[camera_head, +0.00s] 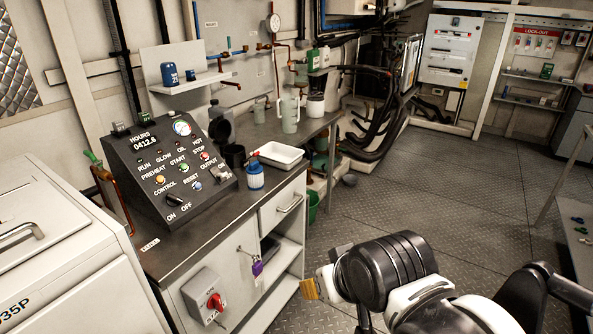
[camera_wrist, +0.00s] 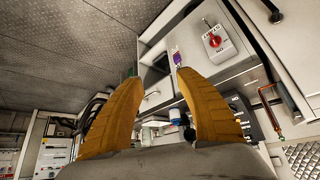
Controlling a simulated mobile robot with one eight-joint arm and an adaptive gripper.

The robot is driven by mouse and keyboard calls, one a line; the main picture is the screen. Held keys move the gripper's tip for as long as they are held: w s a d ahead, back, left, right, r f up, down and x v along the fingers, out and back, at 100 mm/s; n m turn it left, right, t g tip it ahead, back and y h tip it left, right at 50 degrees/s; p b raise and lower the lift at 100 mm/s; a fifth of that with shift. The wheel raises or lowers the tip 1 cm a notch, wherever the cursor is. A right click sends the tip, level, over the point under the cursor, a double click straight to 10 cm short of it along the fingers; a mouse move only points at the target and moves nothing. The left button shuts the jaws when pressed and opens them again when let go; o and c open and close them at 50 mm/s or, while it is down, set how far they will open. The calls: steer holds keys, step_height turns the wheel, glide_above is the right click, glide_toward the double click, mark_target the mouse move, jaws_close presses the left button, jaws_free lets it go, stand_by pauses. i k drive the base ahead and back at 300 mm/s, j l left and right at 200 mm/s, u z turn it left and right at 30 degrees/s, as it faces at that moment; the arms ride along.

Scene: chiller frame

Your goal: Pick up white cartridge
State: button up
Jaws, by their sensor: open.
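I cannot single out a white cartridge with certainty. A white container with a dark top (camera_head: 315,106) stands at the back of the bench, and a blue-and-white canister (camera_head: 254,177) stands near the bench's front edge. The canister also seems to show between my fingers in the wrist view (camera_wrist: 177,117). My gripper (camera_wrist: 157,77) is open with nothing between its two orange fingers. In the head view its orange fingertip (camera_head: 310,290) shows low in front of the bench, apart from everything on it.
A white tray (camera_head: 281,156) and a black control console (camera_head: 172,164) sit on the bench (camera_head: 215,203). A grey jug (camera_head: 290,116) stands farther back. A red rotary switch (camera_head: 215,302) and a purple padlock (camera_head: 257,267) project from the cabinet front. Floor to the right (camera_head: 440,190) is clear.

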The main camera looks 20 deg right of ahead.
mark_target(254, 172)
steer(key=i+l+u, duration=0.1)
steer(key=i+u, duration=0.2)
steer(key=i, duration=0.15)
steer(key=i+l+u, duration=0.3)
steer(key=i, duration=0.15)
steer(key=j, duration=0.1)
